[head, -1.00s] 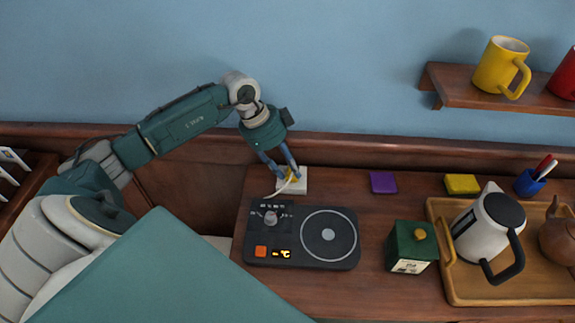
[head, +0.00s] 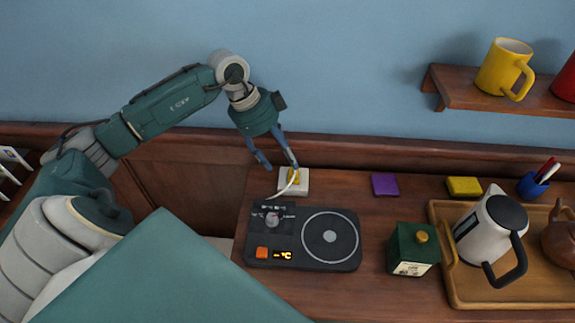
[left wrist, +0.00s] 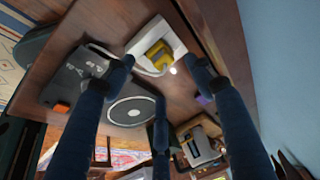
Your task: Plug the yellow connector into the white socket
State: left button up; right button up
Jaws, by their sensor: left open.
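The yellow connector (head: 293,176) is at the white socket (head: 303,187) on the wooden top, at the back left. In the left wrist view the yellow connector (left wrist: 157,54) sits against the face of the white socket (left wrist: 150,34); how deep it is in cannot be told. A pale cable runs from it toward the black hot plate (head: 268,237). My left gripper (head: 279,164) is open and empty, its blue fingers spread just above and behind the connector. The fingers (left wrist: 160,85) also show spread in the left wrist view. My right gripper is not in view.
A purple block (head: 385,184) and a yellow block (head: 464,186) lie to the right along the back. A wooden tray (head: 450,283) holds a kettle (head: 490,228). A shelf (head: 450,88) with mugs is above right.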

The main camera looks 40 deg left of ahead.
pick_arm(q)
jog(key=v, duration=0.6)
jog(key=shift+r, duration=0.15)
